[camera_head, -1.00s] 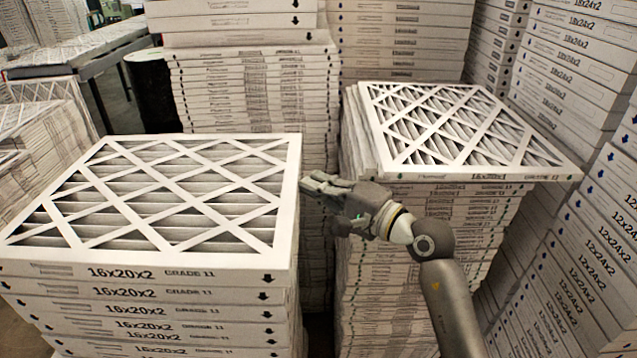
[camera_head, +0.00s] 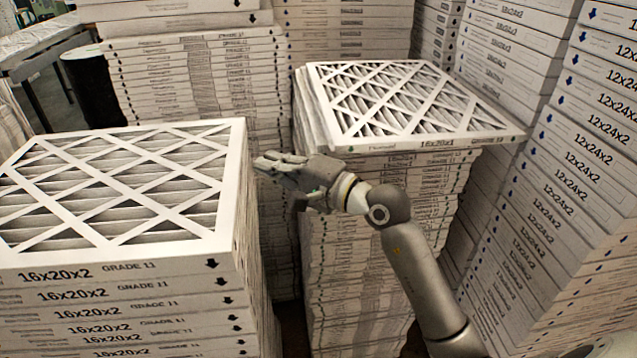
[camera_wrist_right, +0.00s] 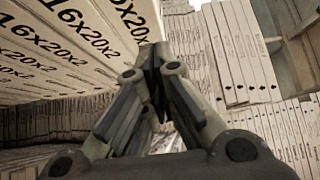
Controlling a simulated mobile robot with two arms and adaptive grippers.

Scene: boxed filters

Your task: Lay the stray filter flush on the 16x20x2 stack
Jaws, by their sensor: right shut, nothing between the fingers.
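The 16x20x2 stack (camera_head: 115,313) stands at the left in the head view. The top filter (camera_head: 232,200) on it lies flat, with its pleats and white lattice facing up, and looks about in line with the boxes below. I cannot tell whether it is the stray one. My right gripper (camera_head: 262,165) is shut and empty, just right of this stack near its top edge, apart from the top filter. In the right wrist view the closed fingers (camera_wrist_right: 157,62) point away, with 16x20x2 labels (camera_wrist_right: 75,35) at upper left. My left gripper is out of view.
Another stack (camera_head: 350,255) stands behind my right arm. Its top filter (camera_head: 430,146), apparently labelled 16x20x1, sits askew and overhangs to the right. Tall 12x24x2 boxes (camera_head: 570,205) wall off the right side. A narrow gap separates the left and middle stacks.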

